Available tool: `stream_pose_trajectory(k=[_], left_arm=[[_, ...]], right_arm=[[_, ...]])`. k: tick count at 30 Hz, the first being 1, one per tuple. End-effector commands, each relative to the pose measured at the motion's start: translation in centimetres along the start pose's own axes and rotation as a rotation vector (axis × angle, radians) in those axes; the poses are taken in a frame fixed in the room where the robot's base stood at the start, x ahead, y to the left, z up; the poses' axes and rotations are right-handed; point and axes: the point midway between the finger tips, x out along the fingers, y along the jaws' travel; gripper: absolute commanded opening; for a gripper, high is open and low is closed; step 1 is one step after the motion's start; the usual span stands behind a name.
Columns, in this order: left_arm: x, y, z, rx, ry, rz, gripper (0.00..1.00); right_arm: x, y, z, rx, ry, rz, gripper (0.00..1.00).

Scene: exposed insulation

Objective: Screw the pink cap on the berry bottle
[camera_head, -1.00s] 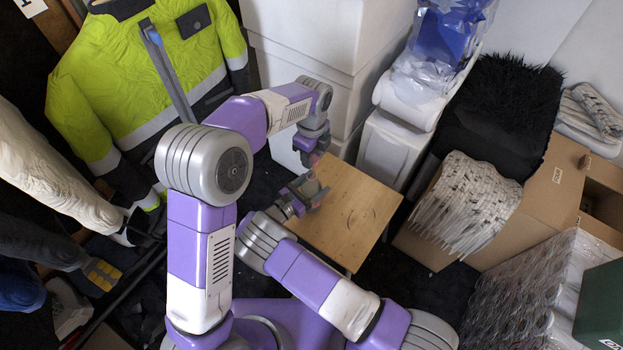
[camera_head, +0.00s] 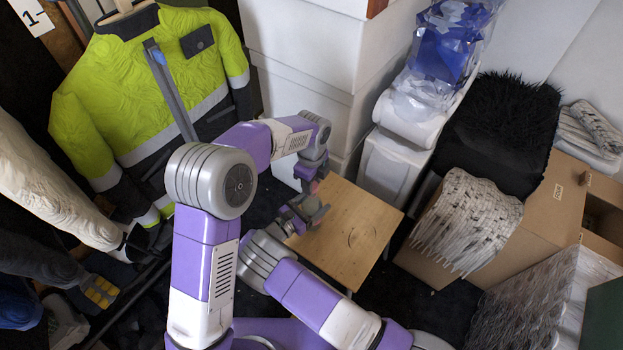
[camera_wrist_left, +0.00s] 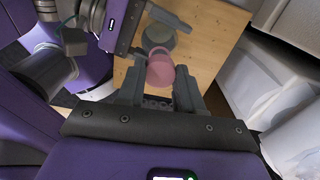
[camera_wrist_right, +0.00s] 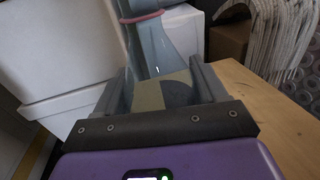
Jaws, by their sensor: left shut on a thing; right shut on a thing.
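The pink cap (camera_wrist_left: 160,72) sits between the fingertips of my left gripper (camera_wrist_left: 157,86), which is shut on it. The berry bottle (camera_wrist_left: 160,38) shows in the left wrist view as a grey round shape just past the cap. My right gripper (camera_wrist_right: 160,88) is shut around the grey bottle (camera_wrist_right: 172,45), which has a pale and dark label. The pink cap's rim (camera_wrist_right: 143,17) shows at the bottle's top end; I cannot tell how far it is seated. In the head view my left gripper (camera_head: 312,182) is just above my right gripper (camera_head: 308,214).
A small wooden table (camera_head: 345,235) lies below the grippers, its visible top clear. White boxes (camera_head: 310,75) stand behind it. A white container (camera_head: 390,165) stands close to its far right side. A cardboard box (camera_head: 540,215) is at the right, and a hi-vis jacket (camera_head: 140,80) hangs left.

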Motion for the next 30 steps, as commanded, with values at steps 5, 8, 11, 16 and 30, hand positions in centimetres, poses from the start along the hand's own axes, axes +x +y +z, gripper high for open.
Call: stream_pose_trajectory(k=[5,8,11,16,30], left_arm=[[0.9,0.0,0.0,0.001,0.0,0.0,0.08],[0.9,0.0,0.0,0.001,0.0,-0.001,0.08],[0.9,0.0,0.0,0.001,0.0,0.0,0.08],[0.9,0.0,0.0,0.001,0.0,0.0,0.08],[1.6,0.0,0.0,0.001,0.0,0.001,0.08]], right_arm=[[0.0,0.0,0.0,0.0,0.0,0.0,0.16],[0.0,0.0,0.0,0.0,0.0,0.0,0.16],[0.0,0.0,0.0,0.0,0.0,0.0,0.16],[0.0,0.0,0.0,0.0,0.0,0.0,0.16],[0.0,0.0,0.0,0.0,0.0,0.0,0.16]])
